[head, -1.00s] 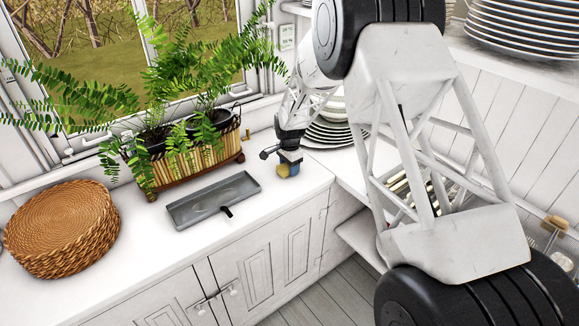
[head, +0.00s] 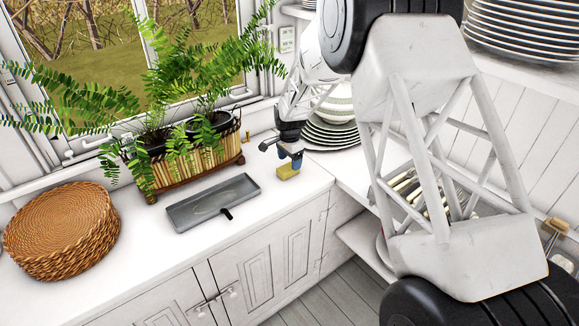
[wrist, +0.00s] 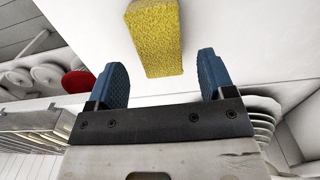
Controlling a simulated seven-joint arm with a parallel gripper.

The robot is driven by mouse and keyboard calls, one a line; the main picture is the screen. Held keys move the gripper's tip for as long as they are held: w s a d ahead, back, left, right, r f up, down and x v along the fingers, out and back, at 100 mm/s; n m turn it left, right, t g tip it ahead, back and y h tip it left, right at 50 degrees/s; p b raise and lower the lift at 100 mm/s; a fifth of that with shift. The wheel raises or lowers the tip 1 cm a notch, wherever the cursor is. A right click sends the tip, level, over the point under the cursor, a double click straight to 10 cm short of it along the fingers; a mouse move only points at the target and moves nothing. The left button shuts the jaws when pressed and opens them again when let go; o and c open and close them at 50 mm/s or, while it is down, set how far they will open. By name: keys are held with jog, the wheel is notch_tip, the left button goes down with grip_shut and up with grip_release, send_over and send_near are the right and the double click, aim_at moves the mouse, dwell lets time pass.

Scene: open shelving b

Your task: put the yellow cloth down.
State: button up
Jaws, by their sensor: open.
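The yellow cloth (head: 288,172) is a small folded block lying on the white countertop, between the grey tray and the counter's right corner. It also shows in the wrist view (wrist: 155,36), beyond the fingertips and clear of both. My gripper (head: 291,156) is just above and behind the cloth in the head view. In the wrist view my gripper (wrist: 160,82) has its two blue fingers wide apart with nothing between them.
A grey tray (head: 190,213) lies left of the cloth. A fern planter (head: 180,166) stands behind it, and a woven basket stack (head: 60,232) is at far left. Stacked plates (head: 330,138) stand right of my gripper. The counter in front of the cloth is clear.

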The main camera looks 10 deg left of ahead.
aim_at(290, 166)
notch_tip(290, 166, up, 8)
dwell(0.4)
jog(key=shift+r, duration=0.1)
dwell(0.7)
jog(key=s+d+r+n+t, duration=0.1)
jog(key=s+d+r+n, duration=0.3)
jog(key=s+d+r, duration=1.75)
jog(key=s+d+f+n, duration=0.1)
jog(key=s+d, duration=0.2)
jog(key=s, duration=0.7)
jog(key=s+d+n+t, duration=0.1)
jog(key=s+d+n, duration=0.1)
jog(key=s, duration=0.8)
jog(key=s+d+f+n, duration=0.1)
jog(key=s+d, duration=0.3)
jog(key=s, duration=0.7)
jog(key=shift+d+f+n+t, duration=0.3)
jog(key=shift+d+f+n, duration=0.05)
jog(key=shift+d+n, duration=0.05)
